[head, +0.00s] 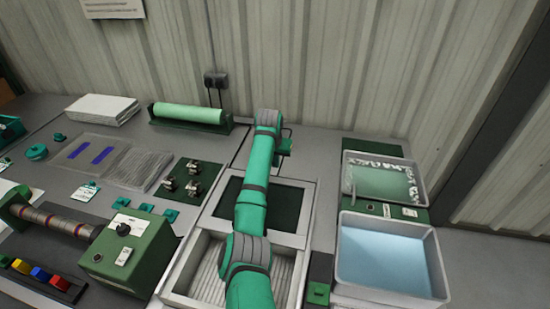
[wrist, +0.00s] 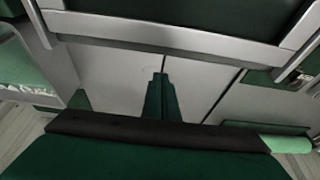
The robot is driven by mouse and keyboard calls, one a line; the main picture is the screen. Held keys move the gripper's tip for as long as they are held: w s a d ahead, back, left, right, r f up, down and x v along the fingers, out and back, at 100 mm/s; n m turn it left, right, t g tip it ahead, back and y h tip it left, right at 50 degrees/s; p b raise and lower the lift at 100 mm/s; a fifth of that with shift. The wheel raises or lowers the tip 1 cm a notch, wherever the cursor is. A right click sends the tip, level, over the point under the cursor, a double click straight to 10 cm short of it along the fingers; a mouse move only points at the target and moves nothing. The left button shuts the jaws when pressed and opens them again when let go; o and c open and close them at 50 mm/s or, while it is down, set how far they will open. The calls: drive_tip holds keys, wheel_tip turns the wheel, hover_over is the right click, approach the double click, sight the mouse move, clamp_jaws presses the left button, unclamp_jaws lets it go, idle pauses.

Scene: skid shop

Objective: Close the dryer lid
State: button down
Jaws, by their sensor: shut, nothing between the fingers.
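The dryer (head: 212,236) stands at the middle of the bench in the head view, a pale box with a ribbed bed showing in front. Its lid (head: 303,238), a pale frame around a dark green panel, is raised at the back of the box, so the dryer is open. The framed panel also shows across the top of the wrist view (wrist: 160,33). My arm reaches over the dryer and covers part of the lid and bed. My gripper (head: 285,148) is behind the lid. Its fingers (wrist: 161,80) are together and empty, apart from the lid in the wrist view.
Two trays (head: 440,278) (head: 420,190) stand to the right. A green roll in a holder (head: 190,113) is behind left. A green control box (head: 128,250) and a plate with clips (head: 190,180) are left. The corrugated wall (head: 330,70) is close behind.

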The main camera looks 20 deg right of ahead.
drive_tip(key=shift+s+a+f, duration=0.25)
drive_tip(key=shift+s+a, duration=0.3)
drive_tip(key=shift+s, duration=0.25)
drive_tip(key=shift+s+a+f, duration=0.2)
drive_tip(key=shift+s+a, duration=0.3)
drive_tip(key=shift+s, duration=0.25)
drive_tip(key=shift+w, duration=0.1)
